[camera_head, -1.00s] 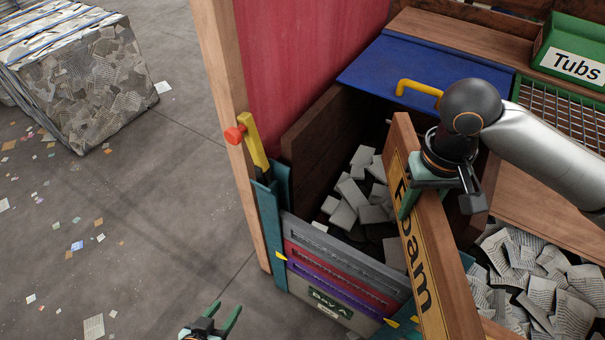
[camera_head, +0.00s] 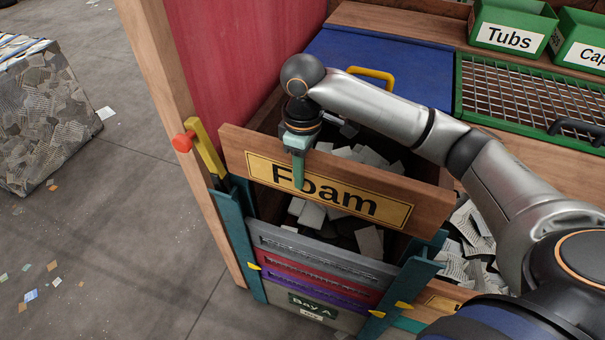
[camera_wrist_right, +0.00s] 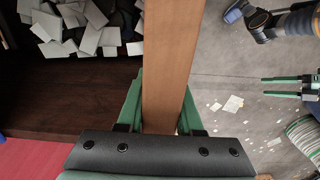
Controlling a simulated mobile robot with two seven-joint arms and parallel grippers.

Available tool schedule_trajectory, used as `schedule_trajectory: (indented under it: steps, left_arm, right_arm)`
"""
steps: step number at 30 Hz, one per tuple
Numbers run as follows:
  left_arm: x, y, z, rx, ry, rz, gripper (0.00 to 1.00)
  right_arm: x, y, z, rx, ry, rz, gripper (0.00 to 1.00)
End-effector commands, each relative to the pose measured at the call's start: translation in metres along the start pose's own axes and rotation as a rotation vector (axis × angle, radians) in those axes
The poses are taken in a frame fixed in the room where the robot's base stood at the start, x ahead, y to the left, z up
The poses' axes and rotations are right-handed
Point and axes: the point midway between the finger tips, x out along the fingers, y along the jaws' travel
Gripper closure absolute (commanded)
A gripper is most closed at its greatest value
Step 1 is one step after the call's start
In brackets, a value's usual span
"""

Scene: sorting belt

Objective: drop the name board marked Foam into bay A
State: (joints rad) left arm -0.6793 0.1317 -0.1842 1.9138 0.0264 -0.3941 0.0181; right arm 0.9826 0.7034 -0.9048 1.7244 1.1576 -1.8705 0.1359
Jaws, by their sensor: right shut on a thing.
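My right gripper (camera_head: 298,168) is shut on the wooden name board (camera_head: 430,205) with the yellow Foam plate, near its left part. In the right wrist view the board (camera_wrist_right: 166,60) runs between the green fingers (camera_wrist_right: 160,110). The board hangs above the front of bay A (camera_head: 340,312), roughly in line with it and apart from the boards below. The bay's front has teal posts at left (camera_head: 240,245) and right (camera_head: 408,280), with grey, red and purple boards (camera_head: 318,262) stacked between them. My left gripper (camera_wrist_right: 265,86) shows only in the right wrist view, open and empty.
White scraps (camera_head: 312,214) lie in the bay behind the board. A blue lid (camera_head: 350,62) and a green mesh cover (camera_head: 520,95) lie behind. Open floor is at left.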

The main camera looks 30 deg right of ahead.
Motion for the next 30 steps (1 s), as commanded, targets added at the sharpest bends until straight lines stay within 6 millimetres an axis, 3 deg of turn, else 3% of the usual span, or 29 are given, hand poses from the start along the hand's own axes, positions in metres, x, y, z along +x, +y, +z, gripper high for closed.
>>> schedule_trajectory:
  steps: [11,30]
  left_arm:
    - [0.017,-0.001,0.018,0.0,0.001,0.0,0.3]
    - [0.001,0.0,0.0,0.0,0.002,0.0,0.3]
  right_arm:
    - [0.019,0.004,-0.002,-0.035,0.001,0.001,1.0]
    - [0.012,0.003,-0.001,-0.034,0.0,0.0,1.0]
